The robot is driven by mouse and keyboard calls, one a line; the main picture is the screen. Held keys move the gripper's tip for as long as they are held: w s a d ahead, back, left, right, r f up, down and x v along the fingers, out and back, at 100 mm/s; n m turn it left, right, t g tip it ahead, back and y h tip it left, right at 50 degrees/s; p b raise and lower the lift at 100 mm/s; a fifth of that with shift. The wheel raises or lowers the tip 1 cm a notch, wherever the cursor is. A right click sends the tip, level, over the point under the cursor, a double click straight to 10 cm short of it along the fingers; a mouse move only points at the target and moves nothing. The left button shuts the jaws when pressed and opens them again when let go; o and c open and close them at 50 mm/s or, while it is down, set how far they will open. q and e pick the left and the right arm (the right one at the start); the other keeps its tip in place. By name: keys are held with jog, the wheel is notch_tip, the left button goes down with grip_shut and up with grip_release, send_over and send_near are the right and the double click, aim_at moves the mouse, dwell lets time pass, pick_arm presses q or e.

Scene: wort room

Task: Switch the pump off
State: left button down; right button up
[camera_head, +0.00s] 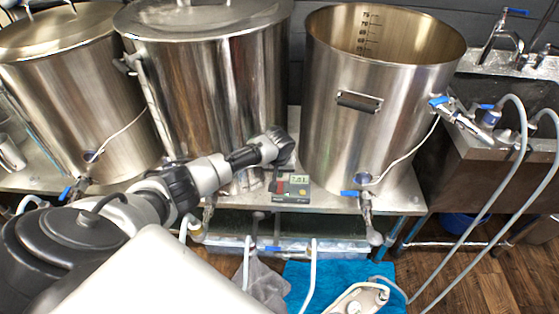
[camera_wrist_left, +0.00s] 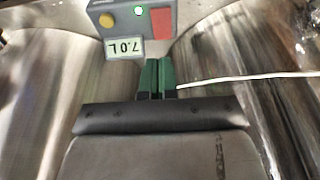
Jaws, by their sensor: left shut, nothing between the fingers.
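The small grey pump control box (camera_head: 298,196) stands on the metal bench in front of the gap between two kettles. In the head view my arm partly covers the box's surroundings. My right gripper is out of view.
Large steel kettles stand close behind the box; the right one (camera_head: 375,115) is open. A blue-handled tap (camera_head: 364,200) sticks out at its foot. Grey hoses (camera_head: 490,205) hang at the right. A blue mat (camera_head: 340,280) lies on the floor below.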

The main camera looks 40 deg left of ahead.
pick_arm(q)
jog(key=v, duration=0.4)
jog(key=shift+s+d+p, duration=0.15)
jog(key=shift+p, duration=0.15)
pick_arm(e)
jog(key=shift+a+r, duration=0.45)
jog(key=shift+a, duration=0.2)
pick_arm(q)
jog(key=shift+r, duration=0.1)
jog(key=b, duration=0.5)
jog(key=w+b, duration=0.1)
jog(key=b, duration=0.5)
jog(key=shift+r+t+y, duration=0.25)
jog(key=shift+t+y, duration=0.05)
jog(key=shift+t, duration=0.1)
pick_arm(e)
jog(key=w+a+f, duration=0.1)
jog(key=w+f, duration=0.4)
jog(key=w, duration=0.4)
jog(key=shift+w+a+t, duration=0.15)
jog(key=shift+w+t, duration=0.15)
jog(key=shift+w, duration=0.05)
